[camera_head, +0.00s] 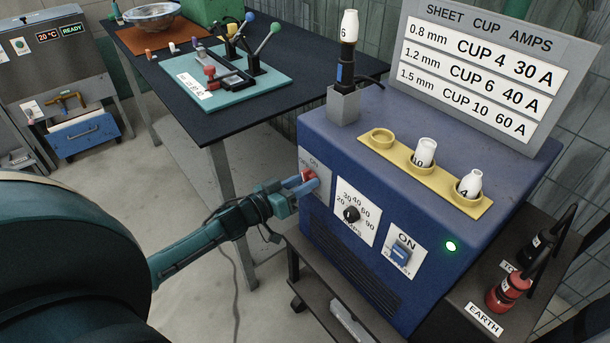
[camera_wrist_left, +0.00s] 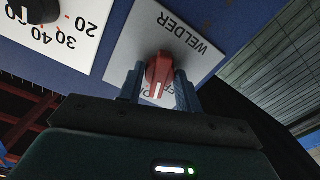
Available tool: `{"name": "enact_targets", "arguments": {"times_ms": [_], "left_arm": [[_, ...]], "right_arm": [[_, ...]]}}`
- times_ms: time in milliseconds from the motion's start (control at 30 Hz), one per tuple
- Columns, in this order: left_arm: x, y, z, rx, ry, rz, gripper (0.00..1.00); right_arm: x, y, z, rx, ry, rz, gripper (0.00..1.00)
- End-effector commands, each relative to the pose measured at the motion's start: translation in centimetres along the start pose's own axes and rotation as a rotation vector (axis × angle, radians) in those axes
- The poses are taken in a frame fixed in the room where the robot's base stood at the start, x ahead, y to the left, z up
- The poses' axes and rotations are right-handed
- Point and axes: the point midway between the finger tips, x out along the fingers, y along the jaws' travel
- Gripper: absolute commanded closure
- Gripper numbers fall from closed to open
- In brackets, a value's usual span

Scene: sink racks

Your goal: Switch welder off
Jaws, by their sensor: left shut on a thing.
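The welder (camera_head: 350,240) is a blue box with its front panel facing my left arm. Its red rotary switch (camera_head: 309,175) sits on a light plate at the upper left of the front. My left gripper (camera_head: 300,186) is at this switch, shut on it. In the left wrist view the red knob (camera_wrist_left: 159,72) stands between the two fingers, on the plate marked WELDER (camera_wrist_left: 190,38). The gripper partly hides the plate's lettering. A green lamp (camera_head: 450,246) glows on the welder. My right gripper does not show.
An amps dial (camera_head: 351,214) and a blue rocker switch (camera_head: 402,252) are right of the red switch. A yellow cup holder (camera_head: 400,160) and a torch (camera_head: 347,60) are on top. A dark table (camera_head: 190,105) stands behind; the floor left of the welder is open.

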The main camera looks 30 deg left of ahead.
Motion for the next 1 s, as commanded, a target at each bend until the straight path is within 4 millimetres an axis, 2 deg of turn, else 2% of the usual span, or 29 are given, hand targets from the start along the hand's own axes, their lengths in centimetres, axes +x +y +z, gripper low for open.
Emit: {"name": "enact_targets", "arguments": {"times_ms": [67,333,433,633,667,700,1000], "left_arm": [[0.01,0.16,-0.56,-0.111,-0.001,-0.001,0.93],[0.01,0.03,-0.29,-0.496,0.0,0.0,0.93],[0.01,-0.01,-0.12,-0.558,0.0,0.0,0.93],[0.0,-0.03,-0.03,-0.562,0.001,0.0,0.93],[0.0,-0.03,-0.04,-0.561,0.001,0.0,0.64],[0.0,-0.03,-0.03,-0.561,0.001,0.0,0.61],[-0.26,0.0,-0.05,-0.559,-0.001,-0.001,0.6]], "right_arm": [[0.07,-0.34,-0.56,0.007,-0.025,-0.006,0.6],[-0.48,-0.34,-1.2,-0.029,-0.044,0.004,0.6],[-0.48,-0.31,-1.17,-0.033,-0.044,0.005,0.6],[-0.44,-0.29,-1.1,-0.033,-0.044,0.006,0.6],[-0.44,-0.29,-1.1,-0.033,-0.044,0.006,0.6],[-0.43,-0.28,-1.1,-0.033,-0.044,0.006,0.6],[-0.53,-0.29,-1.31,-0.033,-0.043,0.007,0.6]]}}
